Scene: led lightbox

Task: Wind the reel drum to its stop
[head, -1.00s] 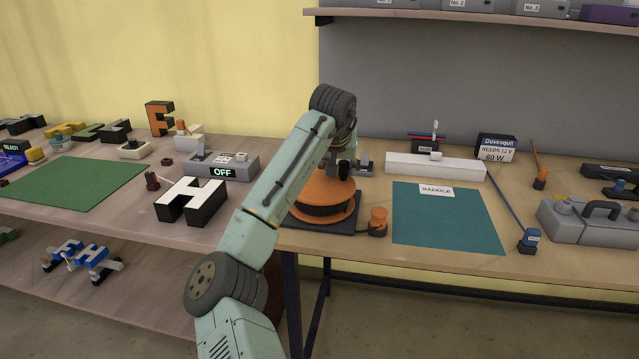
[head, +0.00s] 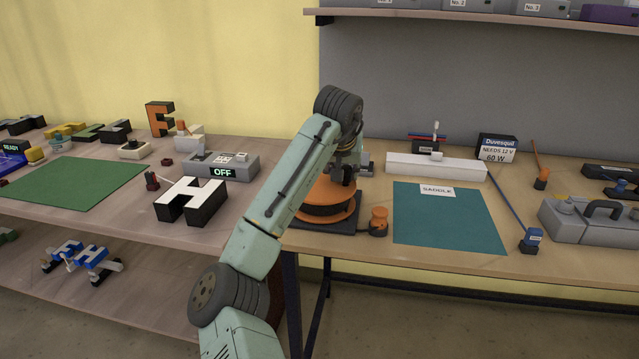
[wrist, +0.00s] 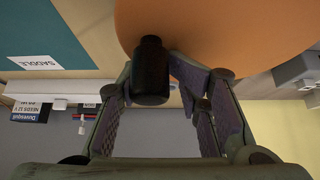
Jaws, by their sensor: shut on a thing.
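The reel drum (head: 322,212) is an orange disc over a dark spool, on a black base plate at the left end of the right-hand table. My gripper (head: 347,174) is over its back right part, partly hidden by my arm. In the wrist view, the drum's orange top (wrist: 215,28) fills the upper part. A black upright knob (wrist: 151,72) stands at its edge. The fingers of my gripper (wrist: 152,88) are on either side of the knob and shut on it. My arm hides the left part of the drum in the head view. Its stop cannot be made out.
A small orange-topped post (head: 378,221) stands right of the drum's base, beside a teal mat (head: 448,225) labelled SADDLE. A white bar (head: 435,167) lies behind. A grey box reading OFF (head: 222,166) and a letter H (head: 190,202) stand to the left.

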